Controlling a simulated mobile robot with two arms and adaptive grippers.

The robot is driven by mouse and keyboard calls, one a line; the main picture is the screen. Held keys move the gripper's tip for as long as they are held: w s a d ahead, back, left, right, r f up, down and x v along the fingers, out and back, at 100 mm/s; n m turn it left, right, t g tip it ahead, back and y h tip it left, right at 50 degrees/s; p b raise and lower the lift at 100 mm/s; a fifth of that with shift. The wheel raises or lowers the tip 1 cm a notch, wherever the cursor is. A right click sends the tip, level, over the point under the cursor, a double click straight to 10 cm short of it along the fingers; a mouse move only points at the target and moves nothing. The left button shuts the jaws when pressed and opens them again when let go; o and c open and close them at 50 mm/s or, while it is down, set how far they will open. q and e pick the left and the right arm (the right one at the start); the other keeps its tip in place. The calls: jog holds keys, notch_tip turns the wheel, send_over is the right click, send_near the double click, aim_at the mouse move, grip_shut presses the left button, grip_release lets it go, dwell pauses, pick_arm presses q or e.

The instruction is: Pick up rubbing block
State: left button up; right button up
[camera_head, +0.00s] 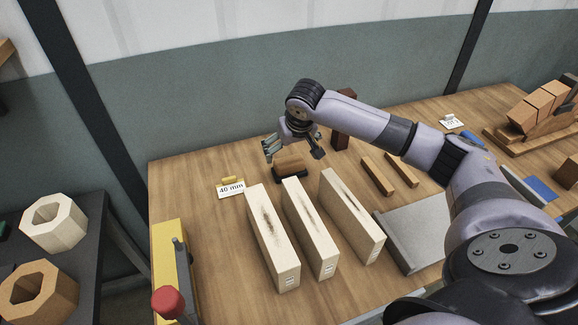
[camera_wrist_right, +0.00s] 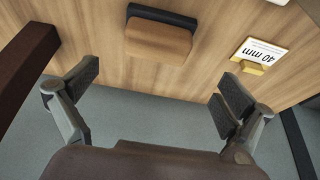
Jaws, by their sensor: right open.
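The rubbing block (camera_head: 289,164) lies on the wooden table near its back edge, a tan wooden body with a dark base. In the right wrist view the block (camera_wrist_right: 158,40) shows near the top, ahead of the spread fingers. My right gripper (camera_head: 294,150) hangs just above and behind the block, partly over it. It is open and empty, and its two fingers (camera_wrist_right: 160,92) stand wide apart in the wrist view, with the block beyond their tips. I cannot tell the exact gap in height. My left gripper is not in view.
Pale upright blocks (camera_head: 308,225) stand in front of the rubbing block. A 40 mm card (camera_head: 231,188) is to its left. A dark red-brown block (camera_head: 344,120) stands close behind on the right. Thin wooden strips (camera_head: 390,172) and a grey slab (camera_head: 415,232) lie to the right.

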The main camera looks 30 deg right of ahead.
aim_at(290, 160)
jog(key=shift+x, duration=1.1)
jog(key=x, duration=0.3)
jog(key=p+x, duration=0.1)
jog(key=x, duration=0.1)
jog(key=shift+d+f, duration=0.3)
jog(key=shift+r, duration=0.1)
jog(key=c, duration=1.5)
